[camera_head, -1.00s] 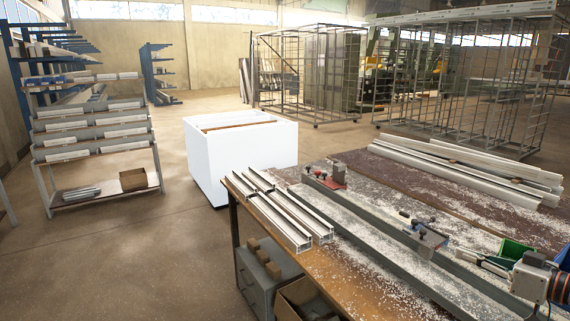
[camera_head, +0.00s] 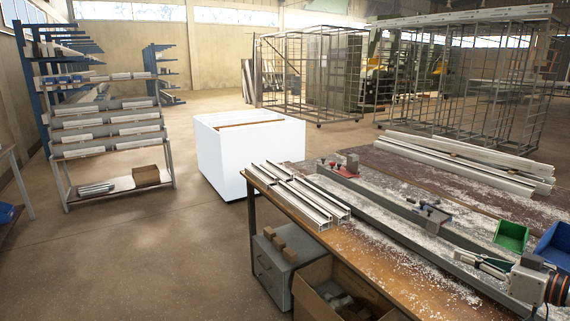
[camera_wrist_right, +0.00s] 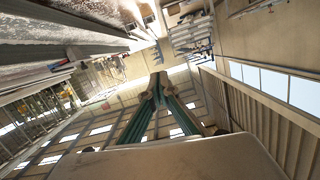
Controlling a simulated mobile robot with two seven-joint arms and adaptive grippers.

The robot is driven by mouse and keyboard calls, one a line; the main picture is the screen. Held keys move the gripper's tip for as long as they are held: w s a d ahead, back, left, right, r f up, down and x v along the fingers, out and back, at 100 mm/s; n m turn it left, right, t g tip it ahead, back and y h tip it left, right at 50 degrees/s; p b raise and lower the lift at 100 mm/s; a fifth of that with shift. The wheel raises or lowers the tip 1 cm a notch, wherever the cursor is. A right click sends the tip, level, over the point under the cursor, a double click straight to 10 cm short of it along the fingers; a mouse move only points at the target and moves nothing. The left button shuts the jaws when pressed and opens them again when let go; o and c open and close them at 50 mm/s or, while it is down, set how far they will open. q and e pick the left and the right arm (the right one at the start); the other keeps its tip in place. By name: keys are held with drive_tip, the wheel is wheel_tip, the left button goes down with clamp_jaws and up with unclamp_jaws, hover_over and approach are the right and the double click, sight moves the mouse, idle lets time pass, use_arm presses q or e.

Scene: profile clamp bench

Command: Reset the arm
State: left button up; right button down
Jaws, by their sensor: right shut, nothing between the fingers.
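My right gripper (camera_head: 468,256) shows at the lower right of the head view, above the near side of the workbench (camera_head: 385,267). Its fingers point left and are together with nothing between them. The wrist view also shows the closed fingers (camera_wrist_right: 158,84), pointing out into the hall, away from any object. My left gripper is not in the head view. A clamp with a dark handle (camera_head: 430,212) sits on the long rail to the left of and beyond the gripper. A second clamp with a red part (camera_head: 338,168) is at the rail's far end.
Several white profiles (camera_head: 295,195) lie on the bench's left edge, longer ones (camera_head: 470,165) at its back. A green bin (camera_head: 511,235) and blue bin (camera_head: 553,244) stand beyond my gripper. A white box (camera_head: 250,160) stands behind the bench. The floor to the left is open.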

drive_tip(key=s+a+f+h, duration=0.1)
drive_tip(key=s+a+f, duration=0.25)
drive_tip(key=f, duration=0.45)
drive_tip(key=s+a+f, duration=0.3)
drive_tip(key=a+f, duration=0.2)
drive_tip(key=f, duration=0.3)
drive_tip(key=s+a+f+h, duration=0.1)
drive_tip(key=s+a+f, duration=0.3)
drive_tip(key=f, duration=0.5)
drive_tip(key=s+a+f+g+h, duration=0.3)
drive_tip(key=s+a+f, duration=0.9)
drive_tip(key=s+f, duration=0.1)
drive_tip(key=shift+s+h, duration=0.3)
drive_tip(key=shift+s, duration=0.5)
